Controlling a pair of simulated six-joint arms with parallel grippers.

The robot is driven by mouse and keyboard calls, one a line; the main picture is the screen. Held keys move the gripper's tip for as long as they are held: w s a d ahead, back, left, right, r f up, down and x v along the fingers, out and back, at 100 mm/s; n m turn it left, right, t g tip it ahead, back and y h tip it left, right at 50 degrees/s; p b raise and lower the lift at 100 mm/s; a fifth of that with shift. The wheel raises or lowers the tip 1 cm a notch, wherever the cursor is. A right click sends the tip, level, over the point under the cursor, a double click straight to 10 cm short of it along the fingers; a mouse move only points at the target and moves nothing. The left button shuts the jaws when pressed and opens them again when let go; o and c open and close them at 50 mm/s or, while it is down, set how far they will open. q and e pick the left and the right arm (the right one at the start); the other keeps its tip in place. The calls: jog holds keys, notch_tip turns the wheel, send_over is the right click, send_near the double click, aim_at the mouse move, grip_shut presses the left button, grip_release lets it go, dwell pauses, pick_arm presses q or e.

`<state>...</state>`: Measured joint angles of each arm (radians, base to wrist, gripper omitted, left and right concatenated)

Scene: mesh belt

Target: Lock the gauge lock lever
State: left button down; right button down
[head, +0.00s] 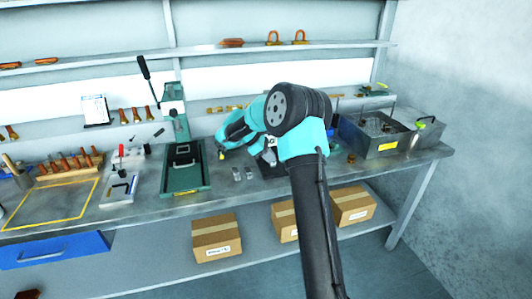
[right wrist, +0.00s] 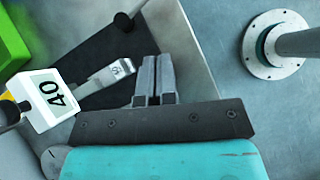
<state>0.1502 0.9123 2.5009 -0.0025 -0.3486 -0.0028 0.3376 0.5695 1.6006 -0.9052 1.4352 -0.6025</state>
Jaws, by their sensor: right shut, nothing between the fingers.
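My right gripper (right wrist: 152,78) is shut and empty in the right wrist view, with its two grey fingers together over a black base plate. A light metal lever-like bar (right wrist: 106,76) with a small mark lies just left of the fingertips, apart from them. I cannot tell for certain that it is the gauge lock lever. My left gripper is not in view.
A green lever press (head: 185,175) stands left of my arm. A metal bin (head: 378,145) is to the right. Small clear pieces (head: 242,174) lie on the bench (head: 225,198). In the wrist view, a round metal flange with a post (right wrist: 273,45) is right of the fingers.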

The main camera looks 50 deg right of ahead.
jog(key=x, duration=0.6)
jog(key=shift+s+d+r, duration=0.1)
jog(key=shift+s+d, duration=0.7)
jog(key=shift+s, duration=0.15)
jog(key=shift+s+d+f, duration=0.25)
jog(key=shift+s+d, duration=0.1)
jog(key=shift+d, duration=0.05)
